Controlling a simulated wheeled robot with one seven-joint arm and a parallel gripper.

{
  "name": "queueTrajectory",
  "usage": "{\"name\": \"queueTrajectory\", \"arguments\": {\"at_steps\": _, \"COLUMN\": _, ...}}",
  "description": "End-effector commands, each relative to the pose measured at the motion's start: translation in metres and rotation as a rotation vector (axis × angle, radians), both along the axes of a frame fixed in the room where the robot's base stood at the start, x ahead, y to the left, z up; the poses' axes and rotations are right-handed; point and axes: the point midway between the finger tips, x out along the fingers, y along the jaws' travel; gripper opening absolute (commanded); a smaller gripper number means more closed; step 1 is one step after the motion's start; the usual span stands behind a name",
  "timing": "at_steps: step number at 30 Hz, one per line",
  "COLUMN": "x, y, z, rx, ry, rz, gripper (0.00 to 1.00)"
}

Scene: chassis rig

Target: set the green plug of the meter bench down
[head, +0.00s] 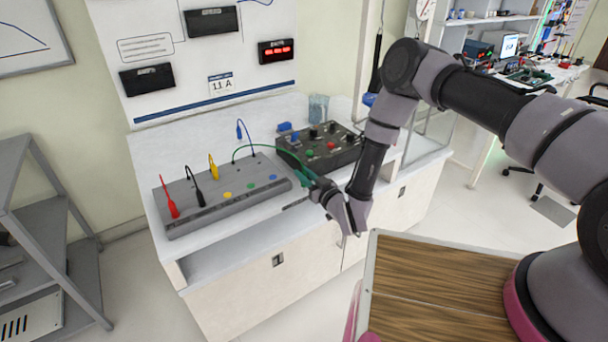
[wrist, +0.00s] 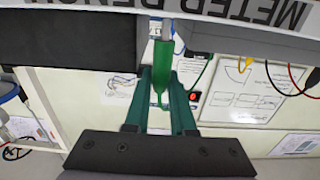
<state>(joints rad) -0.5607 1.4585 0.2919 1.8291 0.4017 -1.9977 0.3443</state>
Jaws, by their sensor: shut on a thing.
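The green plug (wrist: 163,66) is held between the fingers of my gripper (wrist: 161,82), with its pale metal tip pointing to the top of the wrist view, at the front edge of the bench unit. In the head view my gripper (head: 312,182) is just right of the grey meter bench (head: 222,206), near the worktop's front edge. A green cable (head: 262,146) arcs from the bench unit to the plug. The fingers partly hide the plug there. I cannot tell whether the plug touches anything else.
Red (head: 172,208), black (head: 199,197) and yellow (head: 213,170) plugs stand on the grey unit, with a blue plug (head: 239,131) behind. A dark control box (head: 322,150) with knobs and a clear beaker (head: 318,108) stand behind my gripper. The worktop's front strip (head: 225,250) is bare.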

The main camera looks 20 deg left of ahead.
Motion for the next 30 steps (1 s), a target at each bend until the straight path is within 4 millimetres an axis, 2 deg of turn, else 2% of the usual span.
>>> {"name": "queueTrajectory", "arguments": {"at_steps": 2, "x": 0.000, "y": 0.000, "z": -0.003, "rx": -0.001, "ry": 0.001, "rz": -0.001, "gripper": 0.00}}
{"name": "queueTrajectory", "arguments": {"at_steps": 3, "x": 0.000, "y": 0.000, "z": -0.003, "rx": -0.001, "ry": 0.001, "rz": -0.001, "gripper": 0.27}}
{"name": "queueTrajectory", "arguments": {"at_steps": 4, "x": 0.000, "y": 0.000, "z": -0.003, "rx": -0.001, "ry": 0.001, "rz": 0.000, "gripper": 0.35}}
{"name": "queueTrajectory", "arguments": {"at_steps": 16, "x": -0.002, "y": -0.002, "z": 0.000, "rx": -0.001, "ry": 0.002, "rz": -0.001, "gripper": 0.35}}
{"name": "queueTrajectory", "arguments": {"at_steps": 20, "x": -0.014, "y": -0.018, "z": -0.001, "rx": -0.002, "ry": 0.006, "rz": -0.003, "gripper": 0.35}}
{"name": "queueTrajectory", "arguments": {"at_steps": 30, "x": -0.060, "y": -0.072, "z": -0.001, "rx": -0.001, "ry": 0.007, "rz": -0.003, "gripper": 0.35}}
